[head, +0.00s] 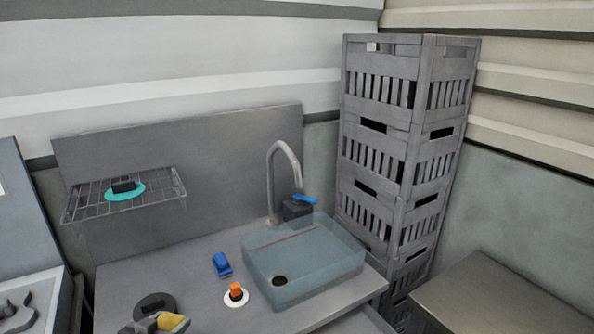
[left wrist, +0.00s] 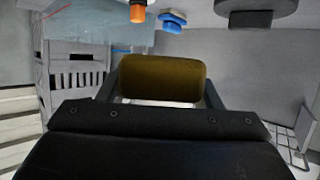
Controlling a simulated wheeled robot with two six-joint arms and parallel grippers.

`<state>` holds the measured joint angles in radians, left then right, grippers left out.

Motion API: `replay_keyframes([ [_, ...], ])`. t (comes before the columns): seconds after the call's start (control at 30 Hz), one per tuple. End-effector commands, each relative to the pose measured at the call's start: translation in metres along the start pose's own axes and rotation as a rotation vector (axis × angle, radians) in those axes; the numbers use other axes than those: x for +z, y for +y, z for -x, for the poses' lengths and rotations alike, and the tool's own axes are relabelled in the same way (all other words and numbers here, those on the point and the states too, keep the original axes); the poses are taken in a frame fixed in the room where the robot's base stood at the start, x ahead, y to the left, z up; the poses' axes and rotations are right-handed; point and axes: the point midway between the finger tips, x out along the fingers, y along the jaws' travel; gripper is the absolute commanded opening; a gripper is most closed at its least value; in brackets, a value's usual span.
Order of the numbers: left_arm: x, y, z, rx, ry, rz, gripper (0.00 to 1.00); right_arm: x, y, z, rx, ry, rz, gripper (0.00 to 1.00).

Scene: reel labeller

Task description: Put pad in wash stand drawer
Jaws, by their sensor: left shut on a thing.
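The pad looks yellow in the head view (head: 174,322) and dark olive-brown in the left wrist view (left wrist: 162,78). My left gripper (head: 158,325) is low at the bottom edge of the head view, in front of the black disc. It is shut on the pad, which sits between the two fingers in the left wrist view. The wash stand (head: 190,270) has a grey top with a bluish see-through basin (head: 305,268). Part of what looks like a pulled-out drawer (head: 355,322) shows below the basin at the bottom edge; its inside is mostly hidden. My right gripper is out of view.
On the stand top are a blue object (head: 222,265), an orange piece on a white disc (head: 236,293) and a black disc (head: 155,304). A tap (head: 272,180) stands behind the basin. A wire shelf (head: 90,203) hangs behind left. Stacked grey crates (head: 378,120) stand right.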

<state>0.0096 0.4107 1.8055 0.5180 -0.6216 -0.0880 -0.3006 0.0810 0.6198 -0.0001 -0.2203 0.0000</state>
Motion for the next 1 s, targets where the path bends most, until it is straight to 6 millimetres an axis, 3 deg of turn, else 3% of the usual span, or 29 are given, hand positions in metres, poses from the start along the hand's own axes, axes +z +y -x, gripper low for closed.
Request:
replay_keyframes([
  [0.3, -0.003, 0.080, 0.053, 0.165, 0.003, -0.049, 0.33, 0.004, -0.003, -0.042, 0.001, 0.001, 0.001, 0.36],
  [0.5, -0.003, 0.120, 0.096, 0.253, 0.000, -0.097, 0.33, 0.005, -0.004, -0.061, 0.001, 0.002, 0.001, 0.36],
  [0.73, -0.002, 0.145, 0.127, 0.307, 0.000, -0.137, 0.33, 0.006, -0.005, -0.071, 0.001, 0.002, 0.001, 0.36],
  [1.0, -0.003, 0.149, 0.134, 0.316, -0.001, -0.145, 0.33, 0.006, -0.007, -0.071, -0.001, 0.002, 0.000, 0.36],
])
